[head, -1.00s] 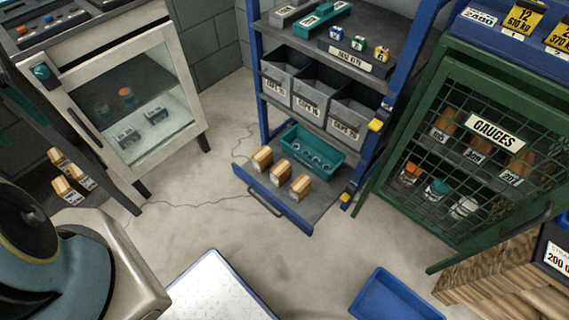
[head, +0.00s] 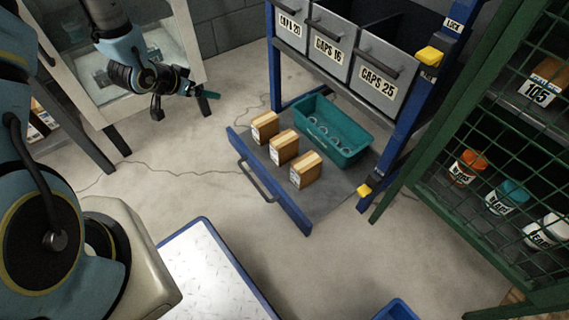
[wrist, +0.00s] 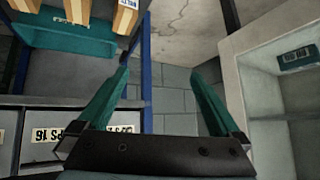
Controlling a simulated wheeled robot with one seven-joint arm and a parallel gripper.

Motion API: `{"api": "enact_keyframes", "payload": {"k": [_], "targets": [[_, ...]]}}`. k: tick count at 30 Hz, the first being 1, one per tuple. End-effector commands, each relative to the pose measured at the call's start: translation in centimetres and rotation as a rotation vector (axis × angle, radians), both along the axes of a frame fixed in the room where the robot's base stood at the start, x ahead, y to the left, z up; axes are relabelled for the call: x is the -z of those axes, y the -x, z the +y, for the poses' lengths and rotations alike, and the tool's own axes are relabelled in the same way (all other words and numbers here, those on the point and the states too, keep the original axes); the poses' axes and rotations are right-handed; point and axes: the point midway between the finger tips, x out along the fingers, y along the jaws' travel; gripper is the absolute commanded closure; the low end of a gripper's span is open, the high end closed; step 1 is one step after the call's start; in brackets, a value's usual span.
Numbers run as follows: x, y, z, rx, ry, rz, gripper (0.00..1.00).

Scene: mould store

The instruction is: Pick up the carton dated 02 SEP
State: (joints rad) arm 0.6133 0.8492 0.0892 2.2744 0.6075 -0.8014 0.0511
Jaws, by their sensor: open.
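Three tan cartons with white front labels, a left one (head: 265,126), a middle one (head: 284,147) and a right one (head: 307,170), stand in a slanting row on the pulled-out bottom shelf (head: 327,200) of the blue rack. Their dates are too small to read, so I cannot tell which is 02 SEP. My gripper (head: 208,95) is left of and above the cartons in the head view, apart from them. In the wrist view my gripper (wrist: 160,72) has its teal fingers spread with nothing between them.
A teal tray (head: 351,150) with round items sits behind the cartons. Grey bins (head: 382,80) hang above. The shelf has a blue front with a handle (head: 258,181). A green mesh cabinet (head: 480,150) stands right, a white glass-door cabinet (head: 85,95) left. Floor in front is partly clear.

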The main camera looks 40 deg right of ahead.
Motion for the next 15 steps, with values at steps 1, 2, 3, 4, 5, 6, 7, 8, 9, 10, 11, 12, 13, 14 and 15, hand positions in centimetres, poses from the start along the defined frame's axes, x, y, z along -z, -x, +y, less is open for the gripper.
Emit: {"api": "enact_keyframes", "payload": {"k": [1, 2, 3, 4, 5, 6, 7, 8, 9, 10, 11, 12, 13, 14, 15], "targets": [[5.0, 1.5, -1.7, 0.064, 0.029, 0.003, 0.00], [6.5, 2.4, -2.6, 0.101, 0.052, 0.002, 0.00], [8.5, 3.6, -3.8, 0.150, 0.083, 0.003, 0.00], [9.9, 4.4, -4.6, 0.183, 0.106, 0.005, 0.00], [11.2, 5.4, -5.4, 0.217, 0.128, 0.008, 0.00], [12.8, 6.6, -6.2, 0.256, 0.157, 0.012, 0.00], [13.9, 7.5, -6.8, 0.285, 0.178, 0.016, 0.00], [14.9, 8.2, -7.2, 0.309, 0.197, 0.020, 0.00], [16.0, 9.3, -7.8, 0.340, 0.220, 0.026, 0.00], [16.7, 10.0, -8.1, 0.359, 0.236, 0.032, 0.00], [17.3, 10.6, -8.4, 0.378, 0.251, 0.036, 0.00], [18.0, 11.3, -8.7, 0.397, 0.267, 0.041, 0.00], [18.4, 11.7, -8.9, 0.409, 0.279, 0.044, 0.00], [18.6, 12.1, -9.0, 0.419, 0.287, 0.047, 0.00], [18.9, 12.5, -9.1, 0.429, 0.297, 0.051, 0.00]]}}
